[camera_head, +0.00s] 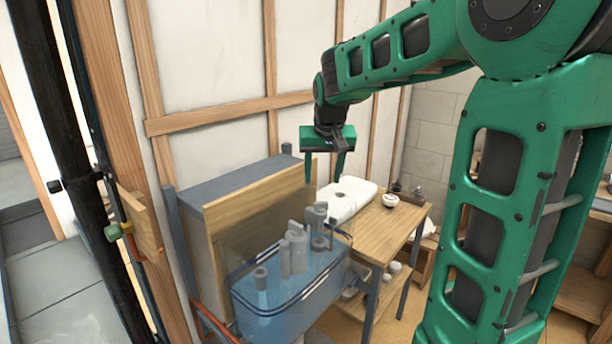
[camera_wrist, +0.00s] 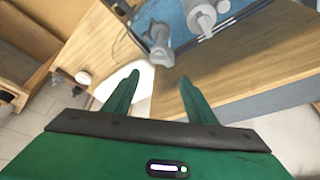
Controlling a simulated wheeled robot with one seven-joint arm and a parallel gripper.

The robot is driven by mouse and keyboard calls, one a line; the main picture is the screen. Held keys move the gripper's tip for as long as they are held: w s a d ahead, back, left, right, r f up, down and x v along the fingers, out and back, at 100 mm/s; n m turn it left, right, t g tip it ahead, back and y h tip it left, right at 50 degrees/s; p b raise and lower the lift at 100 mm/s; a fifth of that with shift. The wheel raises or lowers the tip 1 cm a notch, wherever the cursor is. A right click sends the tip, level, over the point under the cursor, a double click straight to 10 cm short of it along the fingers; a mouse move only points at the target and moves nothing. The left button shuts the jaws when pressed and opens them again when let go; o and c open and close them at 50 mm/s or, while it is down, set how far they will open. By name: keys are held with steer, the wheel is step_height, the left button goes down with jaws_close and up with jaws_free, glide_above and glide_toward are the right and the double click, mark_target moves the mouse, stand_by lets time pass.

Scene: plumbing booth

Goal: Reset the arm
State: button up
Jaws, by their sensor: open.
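My green arm reaches in from the right in the head view, and my gripper (camera_head: 325,176) hangs from its end with the fingers pointing down. The two green fingers are apart with nothing between them. In the wrist view my gripper (camera_wrist: 153,78) also shows two separated fingers. It is above the wooden workbench (camera_head: 372,240), clear of the things on it. A folded white cloth (camera_head: 350,192) lies on the bench below and a little right of the gripper.
A clear blue bin (camera_head: 285,305) with several grey pipe fittings (camera_head: 298,250) stands at the bench front. A small white bowl (camera_head: 390,200) sits near the bench's right end. A wooden panel (camera_head: 260,215) rises behind the bin. A stud wall (camera_head: 215,60) stands behind the bench.

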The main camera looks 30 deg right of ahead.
steer(key=s+a+f+g+y, duration=0.1)
steer(key=s+f, duration=0.4)
steer(key=s, duration=1.1)
steer(key=s+a+f+m+g+y, duration=0.1)
steer(key=s+f+g, duration=0.2)
steer(key=s, duration=1.4)
step_height(320, 180, down, 2)
steer(key=shift+f, duration=0.15)
steer(key=shift+w+f, duration=0.25)
steer(key=shift+w, duration=0.4)
stand_by(0.6)
